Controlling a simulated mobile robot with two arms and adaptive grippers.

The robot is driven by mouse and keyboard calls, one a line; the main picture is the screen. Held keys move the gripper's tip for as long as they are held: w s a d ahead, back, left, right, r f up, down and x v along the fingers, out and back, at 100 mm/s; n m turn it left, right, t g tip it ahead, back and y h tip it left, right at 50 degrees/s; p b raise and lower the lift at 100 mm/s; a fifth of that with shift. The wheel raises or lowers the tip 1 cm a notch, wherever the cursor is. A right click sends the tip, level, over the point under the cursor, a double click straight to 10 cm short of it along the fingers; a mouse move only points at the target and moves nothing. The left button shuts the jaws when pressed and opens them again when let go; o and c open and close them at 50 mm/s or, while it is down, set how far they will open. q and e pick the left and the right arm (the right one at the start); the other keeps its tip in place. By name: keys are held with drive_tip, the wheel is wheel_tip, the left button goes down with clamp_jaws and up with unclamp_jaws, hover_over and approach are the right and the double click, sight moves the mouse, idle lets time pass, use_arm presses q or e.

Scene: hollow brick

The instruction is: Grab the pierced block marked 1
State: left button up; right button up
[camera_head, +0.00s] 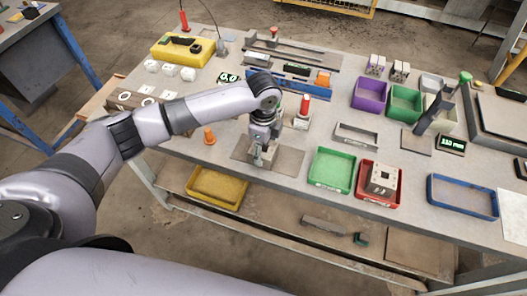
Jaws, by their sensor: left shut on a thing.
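My left gripper (261,153) points down over a brown mat (289,160) at the table's front. It is shut on a small greyish thing, mostly hidden by the fingers; I cannot tell its holes or any mark. A pale block with dark holes (383,178) sits in the red tray (365,193) to the right. Two more pale pierced blocks, one (376,64) and another (399,70), stand at the back right. I cannot read a number 1 on any block. My right gripper is not in view.
A green tray (332,170) lies right of the gripper, beside the red tray. A grey open frame (357,134) stands behind. An orange cone (209,135) is to the left, a red-topped piece (304,108) behind right. A yellow tray (217,187) is on the lower shelf.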

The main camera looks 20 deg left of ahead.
use_arm(q)
drive_tip(key=c, duration=0.7)
drive_tip(key=shift+o, duration=0.2)
